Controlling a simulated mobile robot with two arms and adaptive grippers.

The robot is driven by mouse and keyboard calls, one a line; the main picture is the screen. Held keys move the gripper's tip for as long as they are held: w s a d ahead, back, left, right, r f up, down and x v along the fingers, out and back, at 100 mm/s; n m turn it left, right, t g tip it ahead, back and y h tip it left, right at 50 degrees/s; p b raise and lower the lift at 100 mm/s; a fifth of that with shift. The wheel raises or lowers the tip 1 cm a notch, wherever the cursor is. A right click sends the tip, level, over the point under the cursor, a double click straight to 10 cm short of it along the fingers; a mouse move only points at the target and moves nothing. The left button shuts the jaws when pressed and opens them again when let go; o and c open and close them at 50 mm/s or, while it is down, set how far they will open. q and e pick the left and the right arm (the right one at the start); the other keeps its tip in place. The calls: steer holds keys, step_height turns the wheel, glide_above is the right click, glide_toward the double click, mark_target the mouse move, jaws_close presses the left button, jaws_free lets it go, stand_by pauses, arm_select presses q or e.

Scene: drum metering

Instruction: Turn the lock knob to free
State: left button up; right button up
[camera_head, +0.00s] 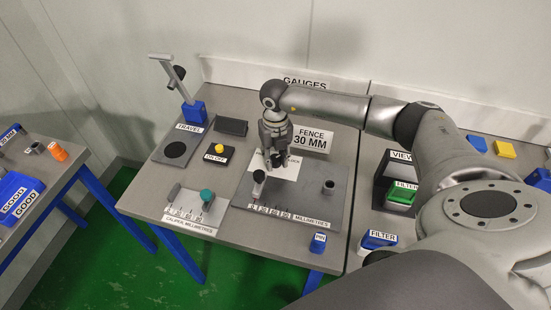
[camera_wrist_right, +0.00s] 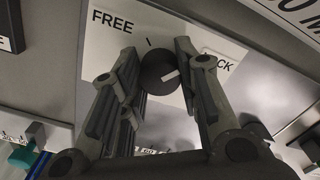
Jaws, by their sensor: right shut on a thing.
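The lock knob (camera_wrist_right: 157,74) is a round dark knob on a white plate (camera_wrist_right: 120,28) marked FREE on the left and LOCK on the right. Its white pointer line slants toward the LOCK side. My right gripper (camera_wrist_right: 158,62) has a finger on each side of the knob and is shut on it. In the head view my right gripper (camera_head: 276,152) points down at the white plate (camera_head: 287,170) and mostly hides the knob. One finger covers part of the word LOCK. My left gripper shows in neither view.
The FENCE 30 MM sign (camera_head: 311,139) stands just behind the gripper. A grey millimetre plate (camera_head: 300,215) with upright posts lies in front. The caliper plate (camera_head: 186,222) and yellow ON/OFF button (camera_head: 220,149) are to the left. My right arm covers the right side.

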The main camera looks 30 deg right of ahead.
mark_target(276, 158)
steer(key=n+b, duration=0.3)
steer(key=n, duration=0.1)
steer(key=shift+f, duration=0.15)
steer(key=n+b, duration=0.3)
steer(key=n, duration=0.1)
steer(key=shift+n+b, duration=0.3)
steer(key=shift+n, duration=0.1)
steer(key=n+b, duration=0.2)
steer(key=n, duration=0.2)
steer(key=shift+b, duration=0.4)
steer(key=shift+r+n+b, duration=0.2)
steer(key=shift+n+b, duration=0.6)
steer(key=shift+n, duration=0.9)
steer(key=o, duration=1)
steer(key=shift+o, duration=0.2)
step_height(276, 158, up, 12)
